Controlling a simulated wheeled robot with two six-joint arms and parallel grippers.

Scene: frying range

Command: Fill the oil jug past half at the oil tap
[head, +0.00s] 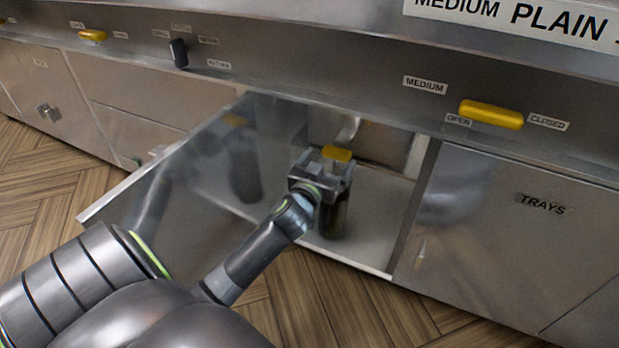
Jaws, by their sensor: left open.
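The oil jug (335,218) is a dark, upright cylinder on the floor of the open cabinet. Its top is hidden behind my left gripper, and its oil level cannot be read. The oil tap (348,131) shows as a metal spout at the back of the cabinet, above the jug. A yellow handle (337,153) shows at the far side of the gripper's fingers; whether they touch it cannot be told. My left gripper (330,165) is open, above and in front of the jug. My right gripper is out of view.
The cabinet door (190,175) stands open on the left and mirrors the jug. The closed trays door (520,230) is on the right. A yellow lever (491,114) sits on the panel above, between open and closed labels. Wooden floor (330,305) is free in front.

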